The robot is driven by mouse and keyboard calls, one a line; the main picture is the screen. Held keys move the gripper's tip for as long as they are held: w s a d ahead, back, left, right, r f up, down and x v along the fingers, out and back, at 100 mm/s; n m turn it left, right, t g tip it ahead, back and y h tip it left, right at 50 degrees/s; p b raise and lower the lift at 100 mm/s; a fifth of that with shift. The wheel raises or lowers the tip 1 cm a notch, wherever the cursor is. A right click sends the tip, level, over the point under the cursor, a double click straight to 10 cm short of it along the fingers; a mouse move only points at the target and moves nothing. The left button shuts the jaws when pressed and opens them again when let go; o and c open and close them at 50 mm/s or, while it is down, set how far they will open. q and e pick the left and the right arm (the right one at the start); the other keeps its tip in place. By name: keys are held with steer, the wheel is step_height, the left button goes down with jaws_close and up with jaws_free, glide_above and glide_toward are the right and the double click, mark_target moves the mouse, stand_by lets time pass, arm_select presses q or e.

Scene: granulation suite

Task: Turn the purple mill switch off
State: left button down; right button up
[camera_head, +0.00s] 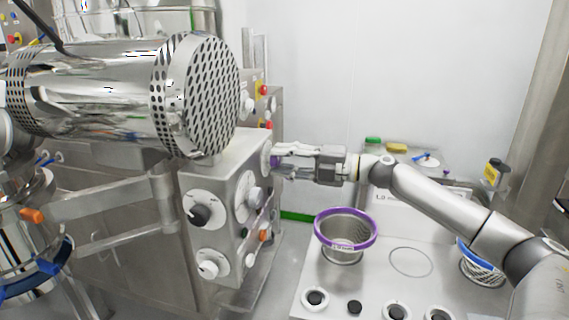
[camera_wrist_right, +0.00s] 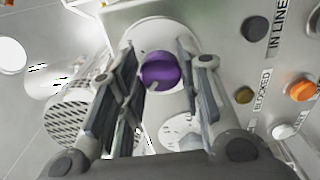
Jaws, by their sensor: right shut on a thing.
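The purple mill switch (camera_wrist_right: 160,70) is a round knob on the steel control panel. In the head view only a small purple part of the switch (camera_head: 275,161) shows beside my fingertips, on the panel's right side. My right gripper (camera_head: 281,160) reaches in from the right to the panel. In the right wrist view its fingers (camera_wrist_right: 157,52) stand on either side of the purple knob, shut on it. The knob's exact angle is hard to tell. My left gripper is not in view.
The control panel (camera_head: 212,173) carries other dials, including a black knob (camera_head: 200,214); an orange button (camera_wrist_right: 302,90) sits near the switch. A perforated steel cylinder (camera_head: 200,95) overhangs the panel. A purple-rimmed sieve (camera_head: 346,229) stands on the bench (camera_head: 385,283) below my right arm.

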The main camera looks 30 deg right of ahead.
stand_by(0.3)
steer(key=o, duration=1)
steer(key=shift+o, duration=0.2)
steer(key=shift+r, duration=0.1)
